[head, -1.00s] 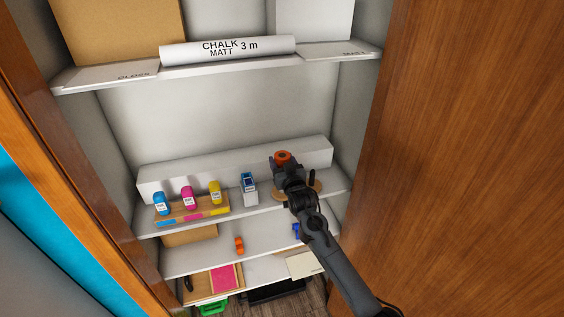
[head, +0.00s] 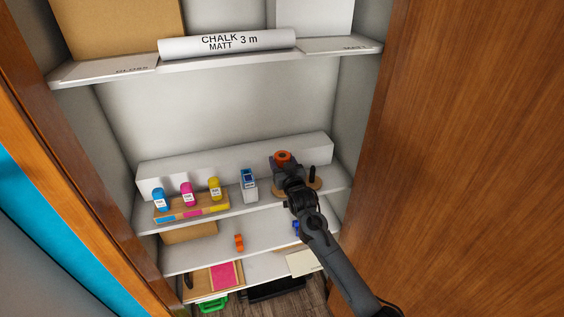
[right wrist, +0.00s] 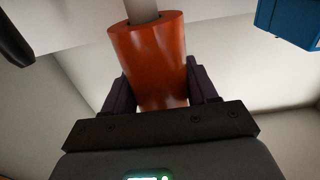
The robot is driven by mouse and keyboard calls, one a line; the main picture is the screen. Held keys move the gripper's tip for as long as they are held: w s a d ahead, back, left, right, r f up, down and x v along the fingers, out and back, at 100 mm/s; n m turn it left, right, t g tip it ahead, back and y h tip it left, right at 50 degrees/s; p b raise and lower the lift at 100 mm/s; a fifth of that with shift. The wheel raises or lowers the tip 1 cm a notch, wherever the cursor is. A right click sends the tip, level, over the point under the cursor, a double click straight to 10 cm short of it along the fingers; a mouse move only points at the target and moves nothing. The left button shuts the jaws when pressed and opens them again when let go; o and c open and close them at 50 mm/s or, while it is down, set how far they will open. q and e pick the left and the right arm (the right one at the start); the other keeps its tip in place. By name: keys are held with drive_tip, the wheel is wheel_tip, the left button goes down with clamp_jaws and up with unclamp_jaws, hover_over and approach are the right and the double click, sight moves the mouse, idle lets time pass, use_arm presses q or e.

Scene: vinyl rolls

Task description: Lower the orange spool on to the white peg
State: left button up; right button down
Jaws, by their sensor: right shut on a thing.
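My right gripper (head: 284,166) is shut on the orange spool (head: 277,157), over the right part of the middle shelf. In the right wrist view the spool (right wrist: 150,65) stands between the two fingers of the gripper (right wrist: 160,82). The white peg (right wrist: 143,8) runs into the hole at the spool's end nearest the picture's top, so the spool appears to be around part of it. How far the peg goes in is hidden. In the head view the peg is hidden behind the spool and gripper. My left gripper is not in view.
A round wooden base (head: 313,186) with a black post (head: 312,173) stands right of the gripper. A blue and white box (head: 249,185) is to its left, then yellow (head: 215,189), pink and blue bottles. A long white block (head: 235,168) runs behind. The cabinet's wooden side (head: 460,160) is at right.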

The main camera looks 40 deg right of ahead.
idle(0.4)
drive_tip(key=shift+f, duration=0.2)
drive_tip(key=shift+f+b, duration=0.5)
drive_tip(key=shift+f, duration=0.1)
drive_tip(key=shift+f, duration=0.3)
idle(0.4)
drive_tip(key=shift+f, duration=0.25)
